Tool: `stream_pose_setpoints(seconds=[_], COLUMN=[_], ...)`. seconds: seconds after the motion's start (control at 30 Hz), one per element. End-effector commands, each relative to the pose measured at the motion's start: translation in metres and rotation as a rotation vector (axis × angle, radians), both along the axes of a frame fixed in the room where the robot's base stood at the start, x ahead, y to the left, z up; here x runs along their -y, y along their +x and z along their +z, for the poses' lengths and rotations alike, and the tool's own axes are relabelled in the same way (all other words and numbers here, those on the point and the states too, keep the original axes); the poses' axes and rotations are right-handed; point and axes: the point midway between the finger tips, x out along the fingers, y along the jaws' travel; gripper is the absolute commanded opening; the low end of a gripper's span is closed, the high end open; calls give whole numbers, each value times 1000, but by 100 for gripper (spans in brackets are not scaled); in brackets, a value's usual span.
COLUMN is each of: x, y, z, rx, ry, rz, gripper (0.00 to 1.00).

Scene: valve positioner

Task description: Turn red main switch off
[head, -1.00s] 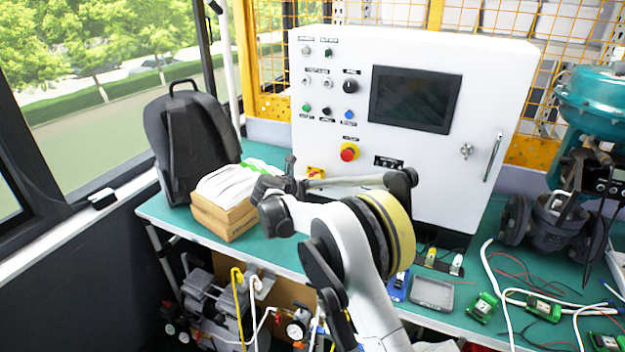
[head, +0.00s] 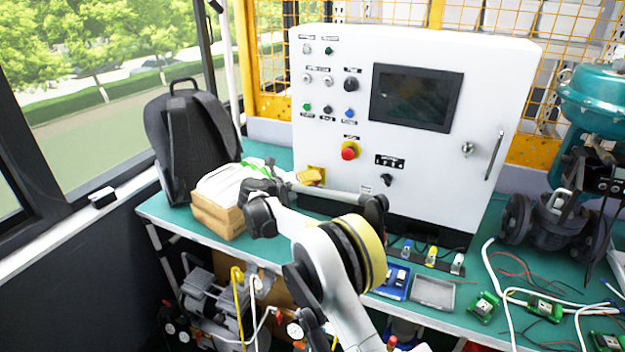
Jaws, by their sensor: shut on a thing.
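The grey-white control cabinet (head: 480,95) stands at the back of the green bench. The red main switch sits on a yellow plate (head: 318,170) low on the cabinet's left side. My gripper is at the plate, shut on the switch as far as I can tell. The fingertips are small and partly hidden, so the handle's angle cannot be read. My forearm crosses in front of the cabinet's lower edge.
A red emergency button (head: 349,151) is just above and right of the plate. A black knob (head: 387,180) is lower right. A box of white cloths (head: 218,214) and a black backpack (head: 190,140) stand left of my gripper. Blue (head: 394,281) and grey (head: 433,292) trays lie right.

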Motion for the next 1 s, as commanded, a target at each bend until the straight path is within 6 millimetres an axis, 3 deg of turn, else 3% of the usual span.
stream_pose_setpoints(seconds=[0.37, 0.47, 0.5, 0.83, 1.0], x=[0, 0, 0, -3, -18], y=[0, 0, 0, -3, -24], z=[0, 0, 0, 1, 9], rx=[-1, -1, -1, -1, 0], ry=[-5, -5, -5, -4, -4], rz=[1, 1, 0, 1, 3], gripper=[0, 31, 32, 32, 32])
